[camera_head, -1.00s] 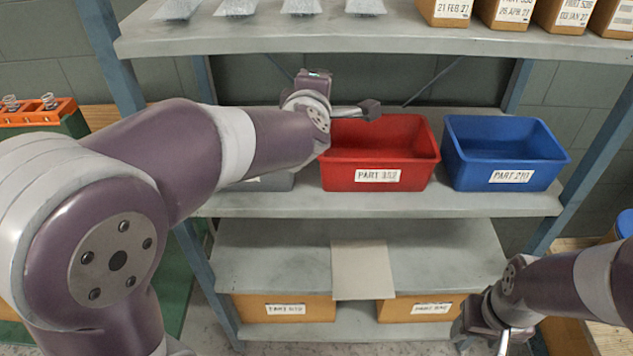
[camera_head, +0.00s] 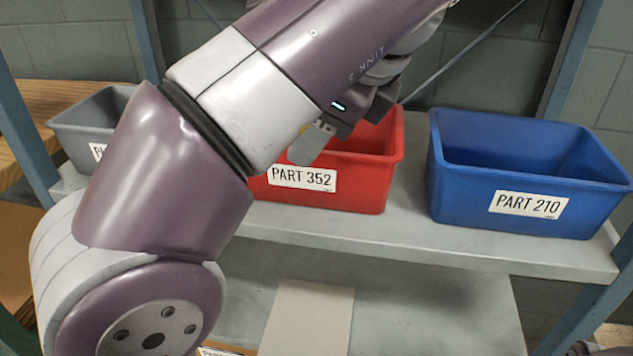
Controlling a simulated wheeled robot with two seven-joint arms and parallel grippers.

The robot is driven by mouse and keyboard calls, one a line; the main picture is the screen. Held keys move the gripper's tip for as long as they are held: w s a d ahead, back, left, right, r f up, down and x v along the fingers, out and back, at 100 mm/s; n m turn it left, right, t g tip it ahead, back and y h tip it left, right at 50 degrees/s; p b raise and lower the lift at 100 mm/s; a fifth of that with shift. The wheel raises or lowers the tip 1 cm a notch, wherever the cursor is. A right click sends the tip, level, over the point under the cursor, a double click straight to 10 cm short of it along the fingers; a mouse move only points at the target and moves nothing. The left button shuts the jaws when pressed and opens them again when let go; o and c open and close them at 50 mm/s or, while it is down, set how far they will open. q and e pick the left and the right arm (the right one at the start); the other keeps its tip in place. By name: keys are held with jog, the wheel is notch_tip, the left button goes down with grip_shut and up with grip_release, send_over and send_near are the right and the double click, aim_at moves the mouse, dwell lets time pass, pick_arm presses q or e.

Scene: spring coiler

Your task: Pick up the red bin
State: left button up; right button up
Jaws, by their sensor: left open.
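The red bin (camera_head: 362,190), labelled PART 352, sits upright on the grey shelf between a grey bin and a blue bin. My left arm crosses in front of it and hides its left part and much of its inside. My left gripper (camera_head: 350,122) is over the bin, its fingers apart. One finger shows near the front rim and the other farther back. I cannot tell whether they touch the bin. Only a sliver of my right arm shows at the bottom right corner; its gripper cannot be made out.
The blue bin (camera_head: 535,170), labelled PART 210, stands to the right with a gap of bare shelf between. The grey bin (camera_head: 75,125) stands at the left, partly behind my arm. Blue rack posts (camera_head: 22,130) stand at the sides. A lower shelf (camera_head: 430,310) is below.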

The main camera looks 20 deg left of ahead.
pick_arm(q)
jog(key=b+x, duration=0.1)
jog(key=x, duration=0.1)
jog(key=b+x, duration=0.3)
jog(key=x, duration=0.1)
jog(key=shift+w+a+f, duration=0.1)
jog(key=shift+w, duration=0.25)
jog(key=shift+a, duration=0.1)
pick_arm(e)
notch_tip(320, 180, down, 5)
jog(key=shift+f, duration=0.2)
pick_arm(q)
grip_shut()
dwell(0.4)
